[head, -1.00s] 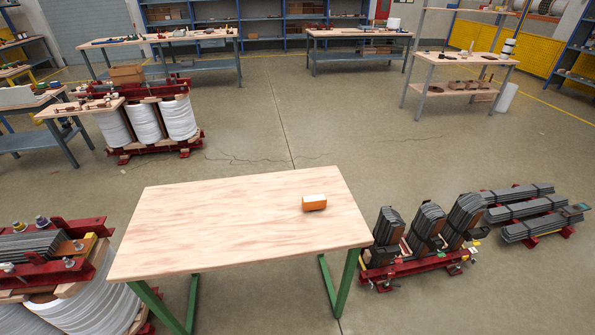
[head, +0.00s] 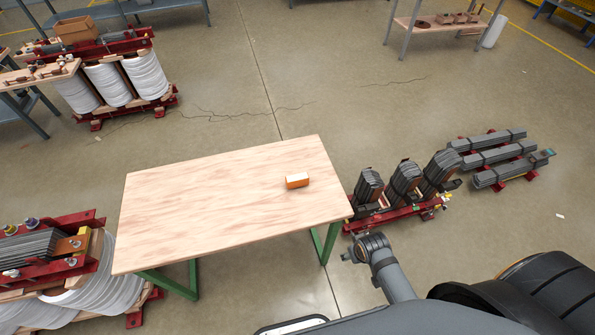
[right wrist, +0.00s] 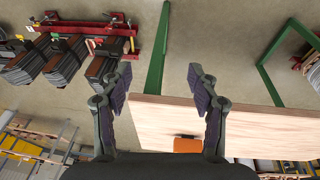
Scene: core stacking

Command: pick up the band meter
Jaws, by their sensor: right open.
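A small orange box with a whitish top (head: 297,181), which I take for the band meter, lies on the wooden table near its right edge. It is the only thing on the tabletop. In the head view, part of my right arm shows at the lower right, off the table's right edge. My left gripper is not in view.
The wooden table (head: 200,215) has green legs and a bare top. Dark core stacks on a red frame (head: 395,213) stand close to its right. Grey bars (head: 490,160) lie beyond. A transformer with white coils (head: 50,265) stands at the left.

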